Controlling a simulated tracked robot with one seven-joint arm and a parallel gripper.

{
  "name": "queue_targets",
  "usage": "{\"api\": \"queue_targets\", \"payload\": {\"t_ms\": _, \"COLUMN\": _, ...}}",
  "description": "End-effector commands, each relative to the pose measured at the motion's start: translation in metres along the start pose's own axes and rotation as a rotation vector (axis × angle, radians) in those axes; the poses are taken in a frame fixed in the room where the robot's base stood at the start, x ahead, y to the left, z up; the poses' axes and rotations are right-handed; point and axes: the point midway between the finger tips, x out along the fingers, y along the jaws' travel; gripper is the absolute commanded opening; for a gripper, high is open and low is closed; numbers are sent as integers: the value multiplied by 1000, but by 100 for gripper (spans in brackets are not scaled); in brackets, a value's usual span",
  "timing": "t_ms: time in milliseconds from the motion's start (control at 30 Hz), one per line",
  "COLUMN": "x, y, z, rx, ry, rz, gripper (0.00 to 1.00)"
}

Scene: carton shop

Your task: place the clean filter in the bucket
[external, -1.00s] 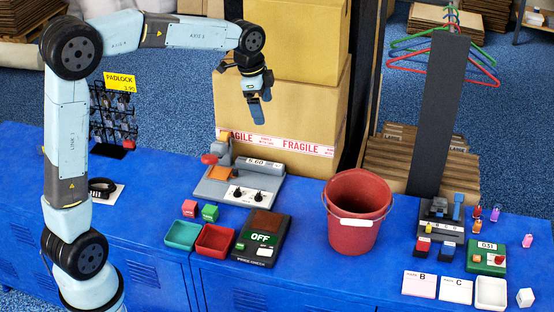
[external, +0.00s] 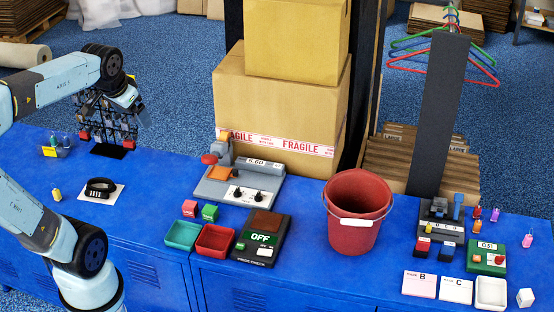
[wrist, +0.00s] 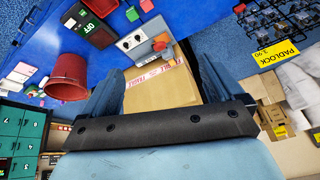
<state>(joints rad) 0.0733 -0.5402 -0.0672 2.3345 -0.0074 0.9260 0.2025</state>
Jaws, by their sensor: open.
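The red bucket (external: 355,222) stands upright on the blue surface right of the middle, with a wire handle and a white label. Its visible inside looks empty. It also shows at the left in the wrist view (wrist: 68,78). I cannot tell which thing, if any in view, is the clean filter. My gripper (external: 138,112) is at the left in the external view, in front of the padlock rack and far from the bucket. In the wrist view my gripper (wrist: 155,85) has its two fingers wide apart, with nothing between them.
A grey device (external: 240,182), a price checker (external: 262,238), green (external: 182,236) and red trays lie between my gripper and the bucket. The padlock rack (external: 108,125) is close to my gripper. Stacked cartons (external: 275,110) stand behind. A dark post (external: 440,115) rises at the right.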

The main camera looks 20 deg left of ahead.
Motion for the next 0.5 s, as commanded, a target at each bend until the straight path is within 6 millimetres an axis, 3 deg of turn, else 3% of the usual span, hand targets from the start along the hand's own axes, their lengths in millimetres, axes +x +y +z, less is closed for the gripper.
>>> {"api": "queue_targets", "payload": {"t_ms": 33, "x": -3, "y": -5, "z": 17, "rx": -55, "ry": 13, "rz": -10, "gripper": 94}}
{"api": "queue_targets", "payload": {"t_ms": 200, "x": -5, "y": -16, "z": 59, "rx": -217, "ry": 44, "rz": -30, "gripper": 94}}
{"api": "queue_targets", "payload": {"t_ms": 333, "x": -4, "y": -20, "z": 79, "rx": -295, "ry": 59, "rz": -37, "gripper": 94}}
{"api": "queue_targets", "payload": {"t_ms": 500, "x": -4, "y": -21, "z": 88, "rx": -332, "ry": 66, "rz": -39, "gripper": 94}}
